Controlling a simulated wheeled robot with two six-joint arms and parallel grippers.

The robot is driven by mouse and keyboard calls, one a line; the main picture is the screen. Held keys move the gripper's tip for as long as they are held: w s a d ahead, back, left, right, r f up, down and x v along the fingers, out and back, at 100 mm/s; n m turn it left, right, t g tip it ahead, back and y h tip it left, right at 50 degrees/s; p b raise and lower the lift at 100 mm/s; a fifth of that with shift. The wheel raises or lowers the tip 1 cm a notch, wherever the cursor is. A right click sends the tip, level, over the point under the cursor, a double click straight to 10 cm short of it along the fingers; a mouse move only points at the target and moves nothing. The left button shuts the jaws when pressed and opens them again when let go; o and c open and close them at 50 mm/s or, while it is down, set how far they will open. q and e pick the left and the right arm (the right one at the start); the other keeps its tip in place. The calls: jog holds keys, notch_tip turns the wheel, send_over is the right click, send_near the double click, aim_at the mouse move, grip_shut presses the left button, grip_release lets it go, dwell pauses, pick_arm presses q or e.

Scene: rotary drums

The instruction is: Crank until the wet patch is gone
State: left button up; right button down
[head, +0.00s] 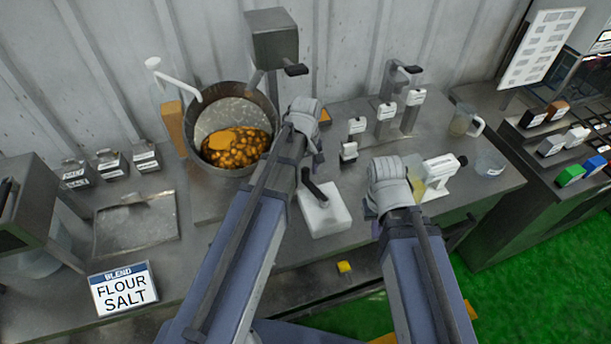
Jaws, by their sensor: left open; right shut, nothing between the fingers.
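A round metal drum (232,120), tilted open toward me, stands on the back left of the bench. Brown-orange lumps (232,155) lie in its lower part, with a smoother bright orange patch (235,134) at their upper side. A white bent bar (176,79) reaches to its upper left rim. A grey box (272,38) with a dark handle (296,70) stands behind it. My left gripper (303,112) is open just right of the drum, not visibly touching it; its fingertips are hard to make out. My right gripper (387,178) is shut and empty over the bench's right half.
A white block with a dark handle (322,208) sits between my arms. Labelled dispensers (387,111), a jug (464,121) and a glass bowl (489,163) stand at right. A BLEND FLOUR SALT sign (124,289) stands front left, near an empty tray (135,222).

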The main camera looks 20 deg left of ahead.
pick_arm(q)
jog(key=shift+c, duration=0.2)
grip_shut()
dwell(0.3)
dwell(1.0)
